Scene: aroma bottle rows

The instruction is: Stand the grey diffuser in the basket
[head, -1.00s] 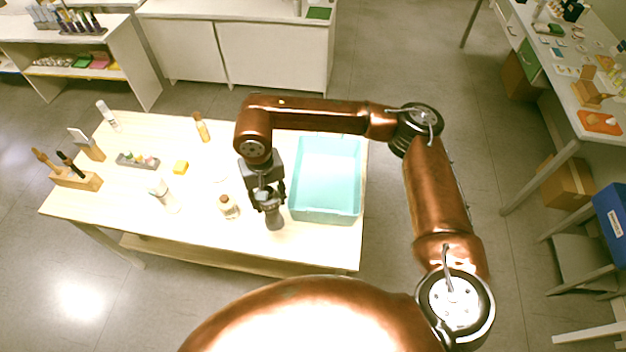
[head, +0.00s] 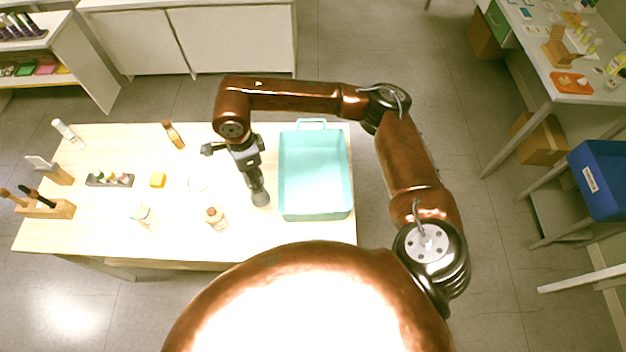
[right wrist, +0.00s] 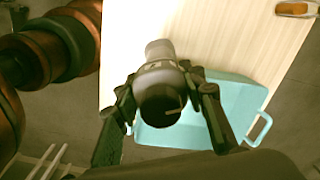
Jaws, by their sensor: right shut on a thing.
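The grey diffuser (head: 260,197) is in the grasp of my right gripper (head: 255,180), just left of the basket in the head view. In the right wrist view, the diffuser (right wrist: 160,78) sits between the two fingers of my right gripper (right wrist: 162,92), its dark end towards the camera. The fingers hide part of it. It appears tilted and its height above the table is hard to tell. The teal basket (head: 316,178) is open and empty on the right end of the table; it also shows behind the gripper in the right wrist view (right wrist: 235,100). My left gripper is not in view.
On the wooden table (head: 180,240), an orange-capped bottle (head: 216,219) stands left of the diffuser. A white bottle (head: 142,213), a yellow block (head: 157,180) and an amber bottle (head: 173,135) are farther left. The basket has a handle (head: 311,122) at its far side.

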